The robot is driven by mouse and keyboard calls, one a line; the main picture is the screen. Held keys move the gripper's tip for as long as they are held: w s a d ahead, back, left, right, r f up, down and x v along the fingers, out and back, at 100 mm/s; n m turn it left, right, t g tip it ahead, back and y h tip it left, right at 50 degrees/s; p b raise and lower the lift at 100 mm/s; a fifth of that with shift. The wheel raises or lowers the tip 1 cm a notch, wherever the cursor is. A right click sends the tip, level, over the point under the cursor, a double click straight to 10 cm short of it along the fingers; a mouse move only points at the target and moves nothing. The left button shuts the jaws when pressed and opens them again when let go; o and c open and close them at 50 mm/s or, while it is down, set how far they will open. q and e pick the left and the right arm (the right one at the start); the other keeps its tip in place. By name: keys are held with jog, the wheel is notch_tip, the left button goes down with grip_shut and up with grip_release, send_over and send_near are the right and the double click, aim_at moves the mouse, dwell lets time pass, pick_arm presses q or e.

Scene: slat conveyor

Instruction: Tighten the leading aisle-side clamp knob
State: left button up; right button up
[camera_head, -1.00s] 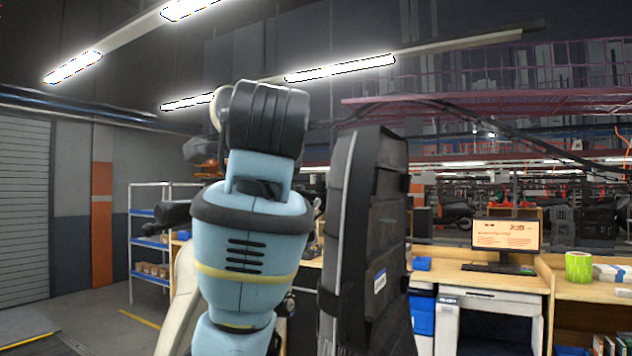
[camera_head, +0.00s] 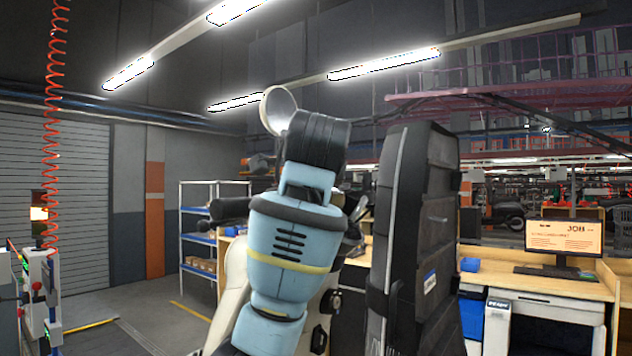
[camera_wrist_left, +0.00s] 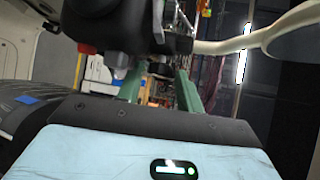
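No clamp knob and no conveyor can be made out for certain in either view. In the head view a light blue and black arm of mine fills the middle, and no gripper fingers show there. In the left wrist view two green fingers of my left gripper (camera_wrist_left: 160,88) stand apart beyond the light blue wrist. Nothing is seen held between them. A black part above them hides some of the view. My right gripper is not seen.
A grey and white machine post (camera_head: 38,292) with a red button stands at far left under a red coiled hose (camera_head: 52,130). Blue-shelved racking (camera_head: 200,240) stands behind. A wooden desk (camera_head: 560,286) with a monitor (camera_head: 563,238) is at right. Floor at left centre is clear.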

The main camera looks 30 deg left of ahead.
pick_arm(q)
jog(key=shift+w+a, duration=0.15)
jog(key=c, duration=0.7)
jog(key=shift+f, duration=0.15)
jog(key=shift+w+f+n+t+y+b, duration=0.15)
jog(key=shift+f+n+t+y+b, duration=0.25)
jog(key=shift+n+t+y, duration=0.9)
jog(key=shift+w+f+n+t+y+b, duration=0.1)
jog(key=shift+f+n+t+y+b, duration=0.35)
jog(key=shift+n+y, duration=1.65)
jog(key=shift+w+f+n+t+y+b, duration=0.2)
jog(key=shift+n+t+y+b, duration=0.6)
jog(key=shift+n, duration=1.4)
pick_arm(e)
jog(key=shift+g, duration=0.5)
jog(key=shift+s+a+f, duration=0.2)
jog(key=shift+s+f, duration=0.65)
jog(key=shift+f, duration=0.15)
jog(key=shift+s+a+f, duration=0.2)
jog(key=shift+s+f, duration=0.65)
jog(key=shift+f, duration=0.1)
pick_arm(q)
jog(key=shift+s+y, duration=0.1)
jog(key=shift+y, duration=0.3)
